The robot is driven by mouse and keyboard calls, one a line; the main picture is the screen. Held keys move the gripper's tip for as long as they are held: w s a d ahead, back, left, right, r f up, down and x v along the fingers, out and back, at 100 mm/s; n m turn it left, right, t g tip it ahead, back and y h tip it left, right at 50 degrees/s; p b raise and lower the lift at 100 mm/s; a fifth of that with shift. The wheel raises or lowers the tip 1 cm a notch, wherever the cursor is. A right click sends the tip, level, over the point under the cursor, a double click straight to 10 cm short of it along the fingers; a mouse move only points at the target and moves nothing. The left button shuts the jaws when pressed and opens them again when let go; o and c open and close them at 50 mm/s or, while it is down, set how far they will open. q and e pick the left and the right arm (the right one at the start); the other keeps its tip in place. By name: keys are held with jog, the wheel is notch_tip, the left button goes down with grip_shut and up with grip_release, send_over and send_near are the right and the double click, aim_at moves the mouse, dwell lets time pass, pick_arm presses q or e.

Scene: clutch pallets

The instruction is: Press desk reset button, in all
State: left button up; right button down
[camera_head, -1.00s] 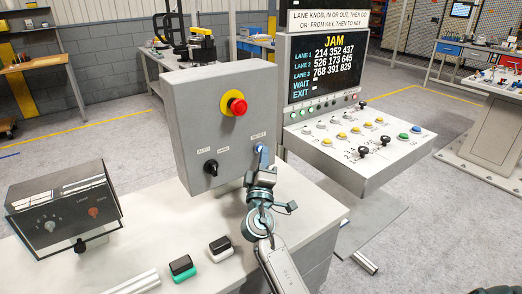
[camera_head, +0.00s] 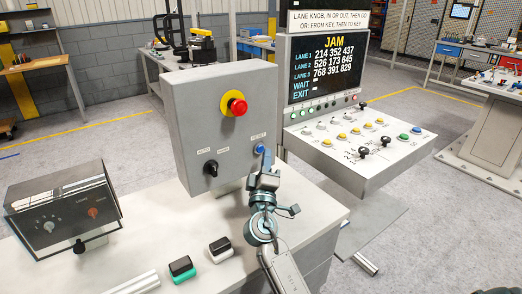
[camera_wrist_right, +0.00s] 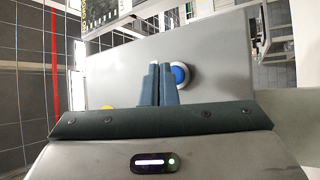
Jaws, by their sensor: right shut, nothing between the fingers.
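The blue reset button (camera_head: 260,149) is on the right side of the front face of a grey control box (camera_head: 195,110) on the desk, below a small label. My right gripper (camera_head: 265,165) is shut and empty, close in front of the button and just below it in the head view. In the right wrist view the blue button (camera_wrist_right: 181,75) shows in its pale ring, beside the tips of the shut fingers (camera_wrist_right: 160,85). I cannot tell whether the fingertips touch it. My left gripper is not in view.
The same box carries a red emergency button (camera_head: 237,106) on a yellow disc and a black selector knob (camera_head: 211,168). A display panel (camera_head: 325,70) reading JAM and a sloped button console (camera_head: 355,140) stand to the right. Two stamp-like blocks (camera_head: 220,247) lie on the desk.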

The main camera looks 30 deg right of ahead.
jog(key=shift+s, duration=0.1)
jog(key=s, duration=0.5)
jog(key=shift+d, duration=0.25)
jog(key=shift+f, duration=0.1)
dwell(1.0)
